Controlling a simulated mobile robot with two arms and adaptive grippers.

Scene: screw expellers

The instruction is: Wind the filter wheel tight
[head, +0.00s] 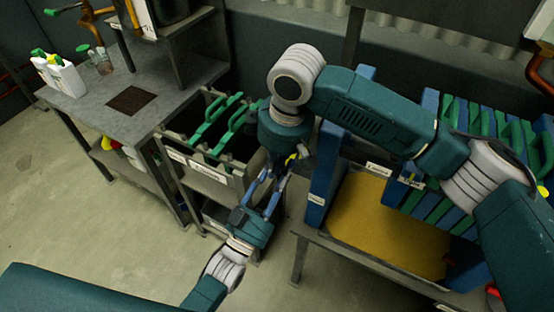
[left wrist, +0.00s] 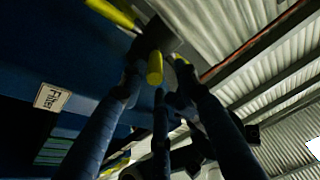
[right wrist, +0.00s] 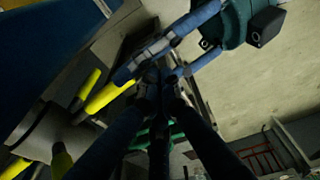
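The filter wheel's dark hub (right wrist: 40,135) and yellow handles (right wrist: 110,97) show at the left of the right wrist view. In the left wrist view, its yellow handles (left wrist: 155,68) are ahead of my left gripper (left wrist: 160,80). That gripper's fingers are spread, with one handle end appearing between the tips; I cannot tell whether they touch. In the head view, my left gripper (head: 273,178) reaches up beside the blue machine. My right gripper (head: 286,160) points down close to it, near a yellow handle (head: 291,160). My right arm hides most of the wheel.
The blue machine (head: 323,180) has a tray of yellow material (head: 375,228) and a green-and-blue plate row. A grey rack (head: 215,185) with green handles stands left of it. A workbench (head: 165,95) is farther left. Open floor (head: 60,190) lies at left.

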